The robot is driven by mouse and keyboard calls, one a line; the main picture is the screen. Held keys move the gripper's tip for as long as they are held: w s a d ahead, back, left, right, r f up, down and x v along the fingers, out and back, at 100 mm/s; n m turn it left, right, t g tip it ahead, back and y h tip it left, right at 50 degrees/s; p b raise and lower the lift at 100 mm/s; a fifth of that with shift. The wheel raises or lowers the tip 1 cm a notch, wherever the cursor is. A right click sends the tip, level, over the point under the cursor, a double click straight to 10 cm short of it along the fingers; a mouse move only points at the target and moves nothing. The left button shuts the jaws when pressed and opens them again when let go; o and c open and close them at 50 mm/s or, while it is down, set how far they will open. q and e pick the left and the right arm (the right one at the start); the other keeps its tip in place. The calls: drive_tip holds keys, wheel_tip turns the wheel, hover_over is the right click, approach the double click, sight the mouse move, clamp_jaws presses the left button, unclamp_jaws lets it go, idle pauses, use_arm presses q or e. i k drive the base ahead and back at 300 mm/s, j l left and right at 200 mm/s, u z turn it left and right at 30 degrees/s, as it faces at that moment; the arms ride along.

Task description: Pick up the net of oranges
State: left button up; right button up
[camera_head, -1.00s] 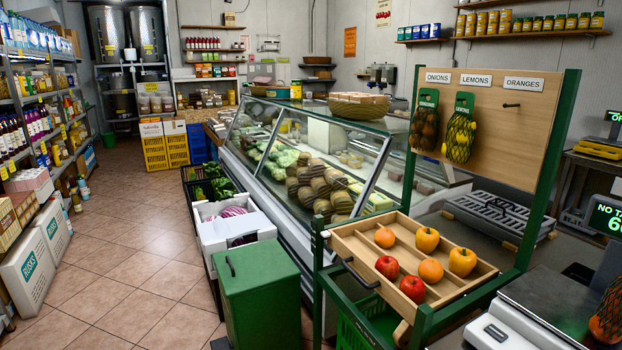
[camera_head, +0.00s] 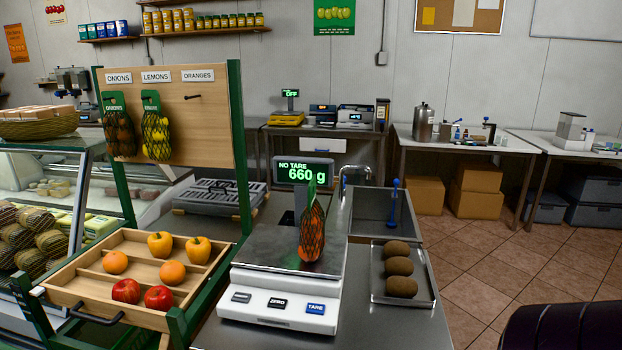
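The net of oranges (camera_head: 312,232) stands upright on the metal plate of a white scale (camera_head: 279,299), with its green top pointing up. The scale's display (camera_head: 304,172) reads "NO TARE 660 g". A wooden board (camera_head: 205,125) on a green frame carries the labels ONIONS, LEMONS and ORANGES. A net of onions (camera_head: 119,130) and a net of lemons (camera_head: 156,136) hang under their labels. The peg (camera_head: 193,97) under ORANGES is empty. Neither of my grippers is in view.
A wooden tray (camera_head: 98,297) with apples, oranges and yellow peppers is left of the scale. A metal tray (camera_head: 417,297) with three brown round items lies right of it. A sink (camera_head: 376,217) is behind. The dark rounded shape at bottom right is unclear.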

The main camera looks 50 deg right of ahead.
sight(311, 227)
drive_tip(key=k+z, duration=0.1)
drive_tip(key=z, duration=1.5)
